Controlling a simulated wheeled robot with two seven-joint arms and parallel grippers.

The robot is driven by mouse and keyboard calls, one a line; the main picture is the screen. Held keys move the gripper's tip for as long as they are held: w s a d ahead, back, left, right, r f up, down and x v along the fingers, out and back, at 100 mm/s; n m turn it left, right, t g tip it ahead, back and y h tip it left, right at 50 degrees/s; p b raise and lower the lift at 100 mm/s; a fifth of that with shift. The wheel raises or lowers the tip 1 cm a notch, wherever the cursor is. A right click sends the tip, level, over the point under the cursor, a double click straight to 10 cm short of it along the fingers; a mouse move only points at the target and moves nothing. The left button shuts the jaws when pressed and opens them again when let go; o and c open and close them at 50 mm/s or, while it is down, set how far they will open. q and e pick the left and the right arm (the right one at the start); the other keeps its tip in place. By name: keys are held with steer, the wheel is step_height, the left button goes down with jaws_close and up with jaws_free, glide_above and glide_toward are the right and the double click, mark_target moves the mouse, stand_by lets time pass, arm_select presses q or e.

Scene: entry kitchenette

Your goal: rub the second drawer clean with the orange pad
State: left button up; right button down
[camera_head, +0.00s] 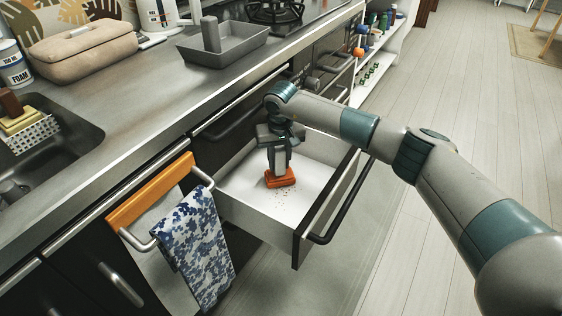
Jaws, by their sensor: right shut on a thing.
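The second drawer (233,190) is pulled open below the counter. It has white inner walls, a pale floor and a dark front with a bar handle. The orange pad (280,180) is inside it, low over the drawer floor; I cannot tell for certain whether it touches. My right gripper (280,170) points down into the drawer and is shut on the pad. Small brown crumbs (283,193) lie on the drawer floor just in front of the pad. My left gripper is not in view.
A rail with an orange bar (150,192) and a patterned blue towel (195,245) hangs left of the drawer. The counter (150,110) holds a grey tray (235,52) and a beige case (85,55). A sink (50,150) is at left. Open floor (440,130) lies right.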

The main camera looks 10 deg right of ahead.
steer(key=shift+s+a+r, duration=0.1)
steer(key=shift+a+r, duration=0.15)
steer(key=shift+a, duration=0.55)
steer(key=shift+s+a+f, duration=0.15)
steer(key=shift+s+a, duration=0.1)
steer(key=shift+s, duration=0.25)
steer(key=shift+s+d+f+p, duration=0.1)
steer(key=shift+s+d+p, duration=0.05)
steer(key=shift+s+p, duration=0.25)
steer(key=shift+s+d+f, duration=0.1)
steer(key=shift+s+d, duration=0.25)
steer(key=shift+s+d+f, duration=0.15)
steer(key=shift+s+d, duration=0.25)
steer(key=shift+d, duration=0.45)
steer(key=shift+s+d, duration=0.15)
steer(key=shift+s+d+f+p, duration=0.1)
steer(key=shift+s+d+p, duration=0.35)
steer(key=shift+s+d, duration=0.7)
